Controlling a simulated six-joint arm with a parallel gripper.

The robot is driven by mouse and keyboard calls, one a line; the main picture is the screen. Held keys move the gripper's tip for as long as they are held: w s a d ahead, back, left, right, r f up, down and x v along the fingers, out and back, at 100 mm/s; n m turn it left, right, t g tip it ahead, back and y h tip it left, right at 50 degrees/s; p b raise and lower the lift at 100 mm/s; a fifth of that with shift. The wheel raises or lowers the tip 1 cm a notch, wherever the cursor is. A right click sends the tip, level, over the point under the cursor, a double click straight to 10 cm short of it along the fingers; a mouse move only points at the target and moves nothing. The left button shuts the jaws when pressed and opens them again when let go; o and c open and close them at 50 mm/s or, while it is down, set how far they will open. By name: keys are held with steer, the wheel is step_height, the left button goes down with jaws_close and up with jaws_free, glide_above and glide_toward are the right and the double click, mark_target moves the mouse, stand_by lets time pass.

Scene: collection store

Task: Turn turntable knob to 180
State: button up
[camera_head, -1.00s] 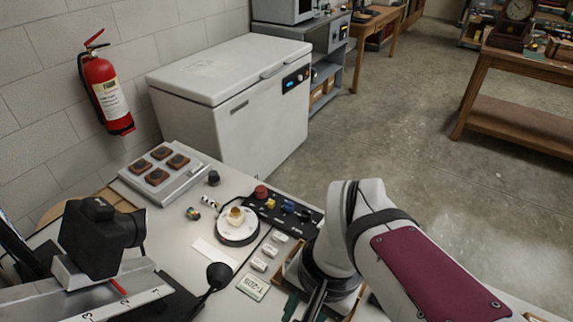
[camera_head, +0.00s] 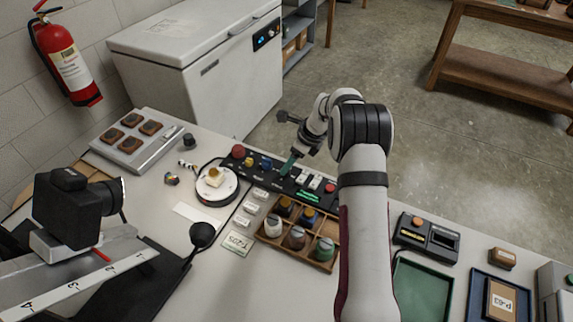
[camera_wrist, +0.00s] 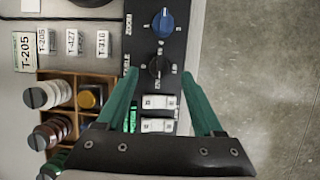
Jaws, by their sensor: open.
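The black turntable knob (camera_wrist: 158,67) sits on the black control panel (camera_wrist: 143,45), with a partly covered label ending in "BLE" beside it. My gripper (camera_wrist: 160,74) is open, its two green fingers apart on either side of the black knob in the wrist view. I cannot tell its height above the knob. In the head view my gripper (camera_head: 287,166) is over the panel, hiding the black knob's area. The turntable (camera_head: 217,184) is a round white disc with a dark rim, carrying a small cream and yellow object. The angle the knob points to is too small to read.
A blue knob (camera_wrist: 163,22) marked "ZOOM" lies close to the black one; white switches (camera_wrist: 157,125) lie on the other side. A wooden rack (camera_head: 322,258) of jars stands in front of the panel. A camera (camera_head: 75,208) and a black lamp-like head (camera_head: 202,234) stand left.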

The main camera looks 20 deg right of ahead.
steer(key=shift+x, duration=1.75)
jaws_close()
